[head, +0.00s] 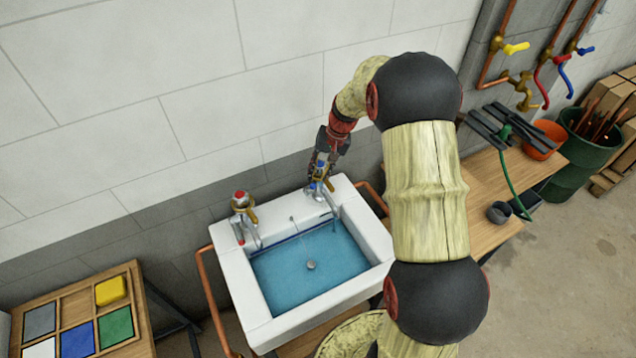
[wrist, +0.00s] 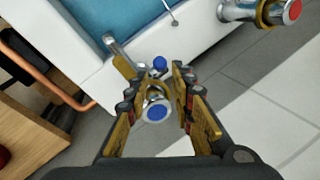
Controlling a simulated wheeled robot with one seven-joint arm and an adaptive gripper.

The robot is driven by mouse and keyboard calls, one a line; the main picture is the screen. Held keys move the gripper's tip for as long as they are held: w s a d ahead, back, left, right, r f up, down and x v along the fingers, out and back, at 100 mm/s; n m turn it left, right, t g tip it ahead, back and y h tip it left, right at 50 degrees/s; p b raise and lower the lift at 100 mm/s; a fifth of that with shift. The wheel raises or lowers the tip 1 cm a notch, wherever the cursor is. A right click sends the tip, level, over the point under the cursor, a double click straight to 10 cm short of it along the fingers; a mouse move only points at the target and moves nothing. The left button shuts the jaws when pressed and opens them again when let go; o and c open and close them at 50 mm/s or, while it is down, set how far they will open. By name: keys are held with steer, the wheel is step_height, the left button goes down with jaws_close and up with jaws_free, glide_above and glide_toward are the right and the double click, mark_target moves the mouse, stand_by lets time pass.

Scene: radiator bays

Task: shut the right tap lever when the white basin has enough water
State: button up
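The white basin (head: 252,300) holds blue water (head: 310,265); a dark blue line runs along its back inner wall near the water's edge. The right tap (head: 318,188), with a blue cap, stands on the back rim; its blue cap also shows in the wrist view (wrist: 157,112). Its brass lever is partly hidden between my fingers. My gripper (head: 325,160) is over this tap from above and behind. In the wrist view my gripper (wrist: 157,85) has its fingers apart, one on each side of the tap. Contact with the lever is unclear, as is whether water runs from the spout.
The left tap (head: 243,210), with a red cap, stands on the same rim. A copper pipe (head: 212,300) runs beside the basin. A wooden bench (head: 480,190) with an orange bowl (head: 540,140) is at right. A compartment tray (head: 80,315) is at lower left. The wall is close behind.

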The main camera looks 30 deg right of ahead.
mark_target(312, 187)
steer(key=x, duration=0.8)
steer(key=shift+s+b, duration=0.1)
steer(key=shift+b, duration=0.3)
steer(key=c, duration=0.3)
jaws_close()
